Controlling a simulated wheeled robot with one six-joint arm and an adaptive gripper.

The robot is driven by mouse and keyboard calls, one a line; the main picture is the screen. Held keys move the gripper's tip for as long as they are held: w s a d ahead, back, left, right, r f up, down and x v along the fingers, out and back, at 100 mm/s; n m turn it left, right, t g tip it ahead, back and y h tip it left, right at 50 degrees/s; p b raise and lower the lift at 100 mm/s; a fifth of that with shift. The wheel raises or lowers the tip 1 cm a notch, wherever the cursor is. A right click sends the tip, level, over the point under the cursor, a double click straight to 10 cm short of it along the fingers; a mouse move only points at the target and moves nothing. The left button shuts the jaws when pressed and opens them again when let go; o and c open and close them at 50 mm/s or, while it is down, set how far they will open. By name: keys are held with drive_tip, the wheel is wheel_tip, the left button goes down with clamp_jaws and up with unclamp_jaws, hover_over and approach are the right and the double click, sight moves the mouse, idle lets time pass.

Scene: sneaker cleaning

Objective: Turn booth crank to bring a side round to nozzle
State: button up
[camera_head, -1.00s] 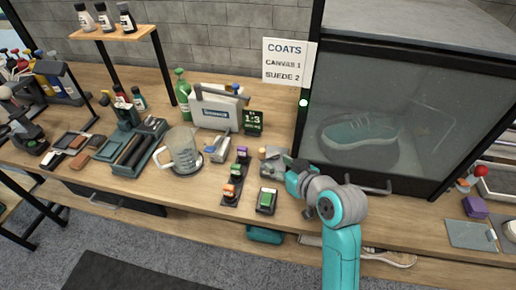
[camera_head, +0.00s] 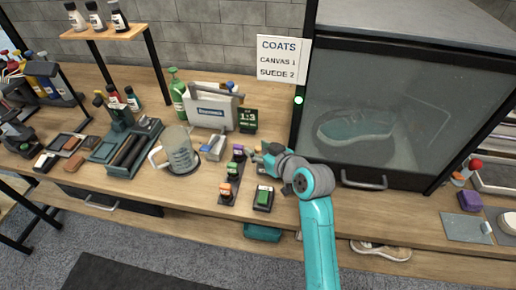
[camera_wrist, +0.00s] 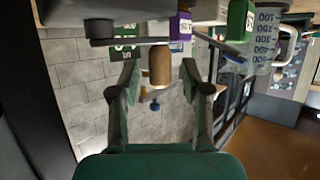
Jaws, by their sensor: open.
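The spray booth (camera_head: 345,75) stands at the right with a dark frame and a clear front. My gripper (camera_head: 264,156) is at the booth's left front corner, above the worktop. In the wrist view my gripper (camera_wrist: 160,80) is open. A brown crank knob (camera_wrist: 160,66) on a grey crank arm (camera_wrist: 130,41) stands between the fingers, with gaps on both sides. In the head view the crank is hidden or merges with my gripper.
A rack of small bottles (camera_head: 229,178) and a green-topped block (camera_head: 263,197) stand close to my gripper. A measuring jug (camera_head: 180,150) and a grey case (camera_head: 211,111) are farther left. The booth's door handle (camera_head: 364,181) sticks out to the right of my arm.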

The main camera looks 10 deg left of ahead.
drive_tip(key=shift+w+a+f, duration=0.15)
drive_tip(key=shift+w+a, duration=0.05)
drive_tip(key=shift+a, duration=0.05)
clamp_jaws()
drive_tip(key=m+h, duration=0.1)
drive_tip(key=w+m+t+h, duration=0.1)
drive_tip(key=a+m+t+h, duration=0.1)
drive_tip(key=shift+w+m+h, duration=0.25)
drive_tip(key=shift+m+h, duration=0.05)
drive_tip(key=shift+m, duration=0.1)
drive_tip(key=shift+w+m+t+h, duration=0.35)
drive_tip(key=shift+w+m+h, duration=0.05)
drive_tip(key=shift+m+h, duration=0.55)
drive_tip(key=shift+w+m+t+h, duration=0.4)
drive_tip(key=shift+m+h, duration=0.45)
drive_tip(key=shift+h, duration=0.2)
drive_tip(key=shift+d, duration=0.1)
